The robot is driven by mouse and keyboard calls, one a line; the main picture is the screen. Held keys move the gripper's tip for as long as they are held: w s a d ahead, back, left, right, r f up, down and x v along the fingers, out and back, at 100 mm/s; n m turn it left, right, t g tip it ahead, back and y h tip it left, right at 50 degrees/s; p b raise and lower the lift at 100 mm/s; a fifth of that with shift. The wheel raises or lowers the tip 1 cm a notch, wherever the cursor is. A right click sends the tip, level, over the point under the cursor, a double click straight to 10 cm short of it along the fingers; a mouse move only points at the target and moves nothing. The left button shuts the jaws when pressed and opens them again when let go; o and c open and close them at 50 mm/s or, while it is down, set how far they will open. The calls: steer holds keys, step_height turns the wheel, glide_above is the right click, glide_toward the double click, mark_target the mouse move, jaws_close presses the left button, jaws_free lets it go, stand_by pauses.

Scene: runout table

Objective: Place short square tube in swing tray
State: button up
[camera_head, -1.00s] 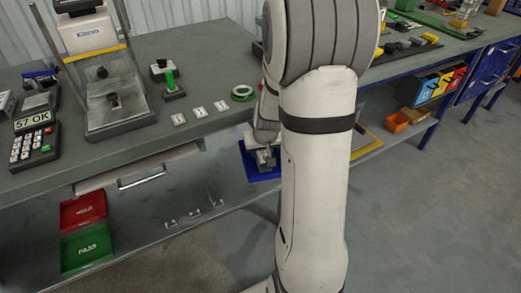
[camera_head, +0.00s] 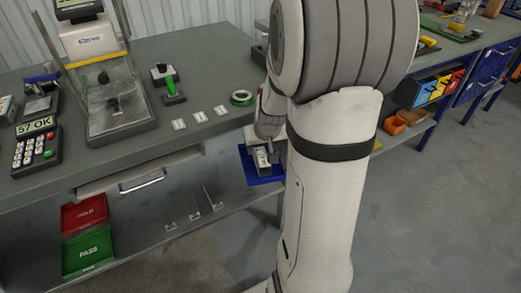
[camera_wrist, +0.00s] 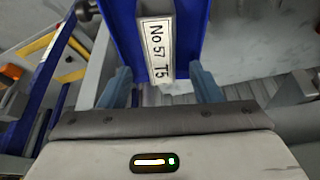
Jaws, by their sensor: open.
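A blue tray (camera_head: 250,172) sits below the bench edge, beside my arm. In the wrist view the blue tray (camera_wrist: 125,38) is ahead of my gripper. My gripper (camera_wrist: 161,88) is open, with one finger on each side of the labelled piece's near end and gaps showing. In the head view my gripper (camera_head: 266,146) is over the tray, partly hidden by my arm.
The bench (camera_head: 200,65) carries a scale (camera_head: 115,115), a keypad (camera_head: 35,150), several small white cards and a green tape ring (camera_head: 242,98). Below are a red HOLD tray (camera_head: 84,212) and a green PASS tray (camera_head: 88,252). Floor at right is clear.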

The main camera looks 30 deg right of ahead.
steer(key=d+v, duration=0.1)
steer(key=v, duration=0.5)
steer(key=s+a+r+n+g+y, duration=0.1)
steer(key=s+a+r, duration=0.3)
steer(key=s+a, duration=1)
steer(key=shift+s+r+n+g+p, duration=0.4)
steer(key=shift+n+g, duration=0.2)
steer(key=shift+n, duration=0.2)
steer(key=shift+a, duration=0.15)
